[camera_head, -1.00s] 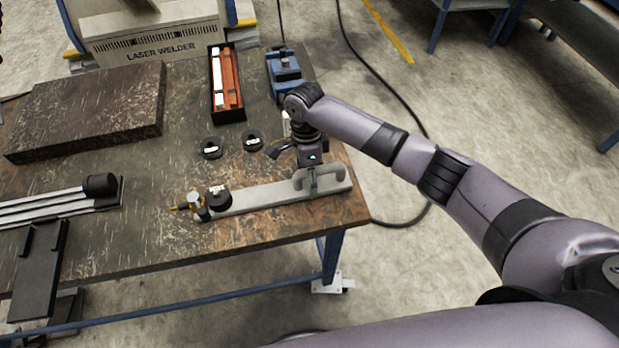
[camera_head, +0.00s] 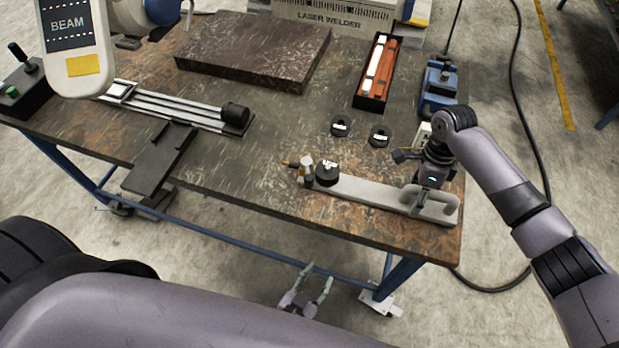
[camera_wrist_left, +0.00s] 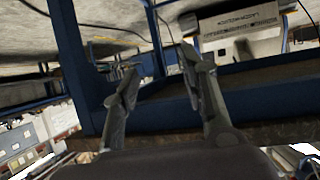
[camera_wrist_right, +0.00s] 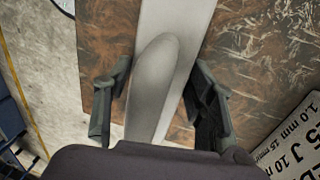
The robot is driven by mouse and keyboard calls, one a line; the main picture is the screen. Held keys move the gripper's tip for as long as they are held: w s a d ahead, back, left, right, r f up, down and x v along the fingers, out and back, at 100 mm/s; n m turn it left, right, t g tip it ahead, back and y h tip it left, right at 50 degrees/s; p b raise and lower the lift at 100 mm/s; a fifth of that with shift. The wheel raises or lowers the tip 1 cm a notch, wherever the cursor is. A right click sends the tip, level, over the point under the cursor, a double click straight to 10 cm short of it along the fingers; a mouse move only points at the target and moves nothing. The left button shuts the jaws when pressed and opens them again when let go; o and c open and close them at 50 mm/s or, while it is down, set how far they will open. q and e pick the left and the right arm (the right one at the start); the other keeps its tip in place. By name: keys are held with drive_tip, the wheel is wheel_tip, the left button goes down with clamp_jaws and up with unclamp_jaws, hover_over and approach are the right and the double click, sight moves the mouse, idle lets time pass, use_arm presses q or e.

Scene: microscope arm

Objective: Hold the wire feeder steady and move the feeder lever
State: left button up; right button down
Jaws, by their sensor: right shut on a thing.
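The wire feeder (camera_head: 365,192) is a pale grey bar along the table's front right edge. A black spool (camera_head: 327,173), a small metal part (camera_head: 306,171) and a brass tip (camera_head: 291,163) sit at its left end. The lever is too small to make out for sure. My right gripper (camera_head: 417,203) is shut on the raised grey handle at the bar's right end. The right wrist view shows the handle (camera_wrist_right: 155,85) between its fingers. My left gripper (camera_head: 318,274) is open and empty, low in front of the table edge; its spread fingers (camera_wrist_left: 158,60) show in the left wrist view.
Two black rings (camera_head: 341,126) lie behind the bar. A long box with red contents (camera_head: 374,72), a blue device (camera_head: 438,88), a dark slab (camera_head: 255,50) and rails (camera_head: 170,107) are further back or left. The blue table frame (camera_head: 397,279) is near my left gripper.

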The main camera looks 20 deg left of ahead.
use_arm(q)
drive_tip(key=w+r+n+t+y, duration=0.2)
drive_tip(key=w+r+t, duration=0.1)
drive_tip(key=r, duration=0.8)
drive_tip(key=n+t+y, duration=0.2)
drive_tip(key=n+y, duration=0.1)
drive_tip(key=y, duration=0.2)
approach(309, 184)
drive_tip(key=x, duration=1.1)
drive_tip(key=shift+f, duration=0.1)
clamp_jaws()
